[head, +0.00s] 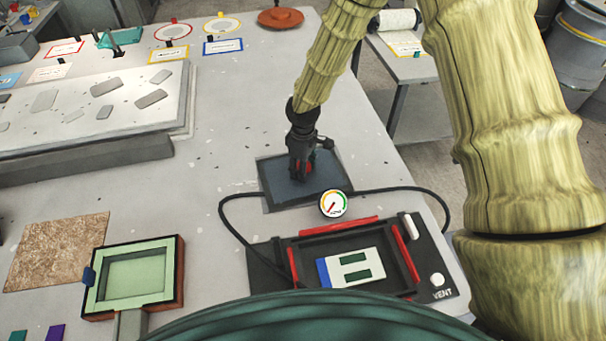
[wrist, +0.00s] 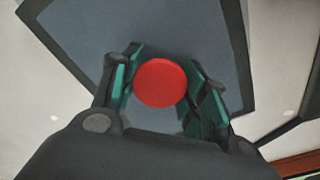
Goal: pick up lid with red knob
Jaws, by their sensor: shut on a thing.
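The lid (head: 330,170) is a flat grey-blue square plate near the middle right of the table. Its round red knob (wrist: 161,83) fills the space between the fingers in the wrist view. In the head view a bit of the red shows between my fingers. My gripper (head: 302,172) comes from above and is shut on the knob. The lid's plate also spreads under the fingers in the wrist view (wrist: 190,30). Whether the lid touches the table or is slightly above it, I cannot tell.
A black frame with red bars (head: 345,245), a round gauge (head: 333,204) and a black hose lie just in front of the lid. A green mould (head: 133,275) stands at the front left. A brown-red disc (head: 280,18) lies at the back.

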